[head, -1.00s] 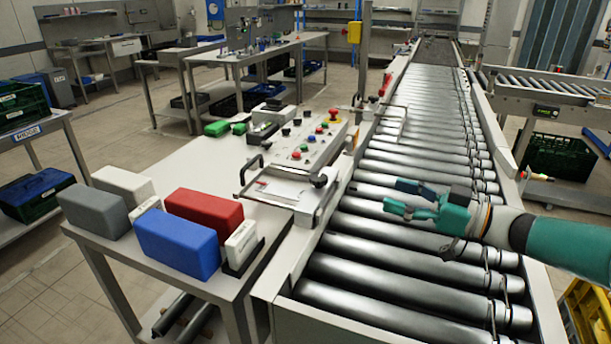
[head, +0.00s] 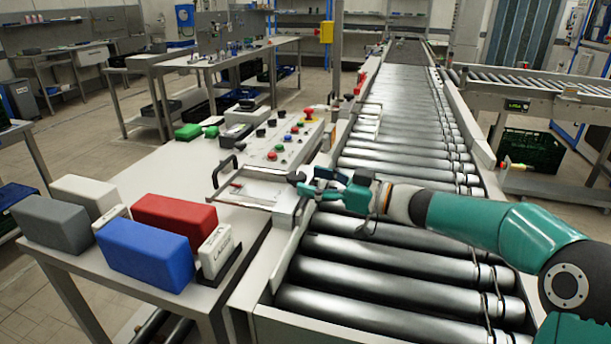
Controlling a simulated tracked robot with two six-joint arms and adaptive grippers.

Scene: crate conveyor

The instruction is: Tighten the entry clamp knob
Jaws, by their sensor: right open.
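The entry clamp (head: 262,185) is a pale plate with a dark handle at its left, on the table edge beside the rollers. Its black knob (head: 295,177) sits at the plate's right end, partly hidden by my fingers. My right gripper (head: 306,184) is teal and open, with its fingertips at the knob's right side. I cannot tell whether the fingers touch the knob or surround it. My left gripper is out of view.
A control panel (head: 276,146) with coloured buttons stands behind the clamp. Blue (head: 147,255), red (head: 174,220), grey and white blocks stand at the table's front left. The roller conveyor (head: 405,140) is empty of crates.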

